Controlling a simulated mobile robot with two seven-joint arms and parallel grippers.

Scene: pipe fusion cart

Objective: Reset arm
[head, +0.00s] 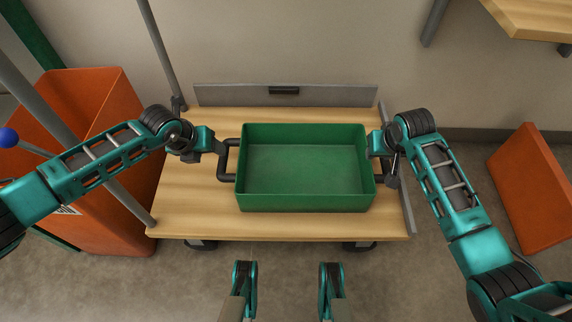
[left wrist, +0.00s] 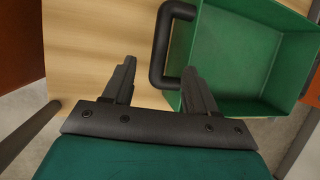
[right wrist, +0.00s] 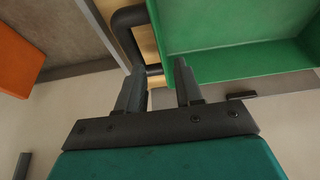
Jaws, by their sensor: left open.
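A green open bin (head: 305,205) sits on the wooden cart top and looks empty. Its black left handle (head: 224,165) shows in the left wrist view too (left wrist: 157,60). My left gripper (head: 220,147) is beside that handle. Its fingers (left wrist: 159,65) are apart, with the handle's corner seen between and beyond the tips; I cannot tell whether they touch. My right gripper (head: 388,165) is at the bin's right side. In the right wrist view its fingers (right wrist: 157,65) have a gap, and a black handle (right wrist: 130,35) passes behind the tips; whether it is held is unclear.
The wooden cart (head: 190,215) has a grey back rail (head: 230,97) and a post at its left. An orange bin (head: 95,100) stands left, and an orange panel (head: 530,190) lies right. A wooden shelf (head: 535,18) is at upper right. The cart top in front of the bin is clear.

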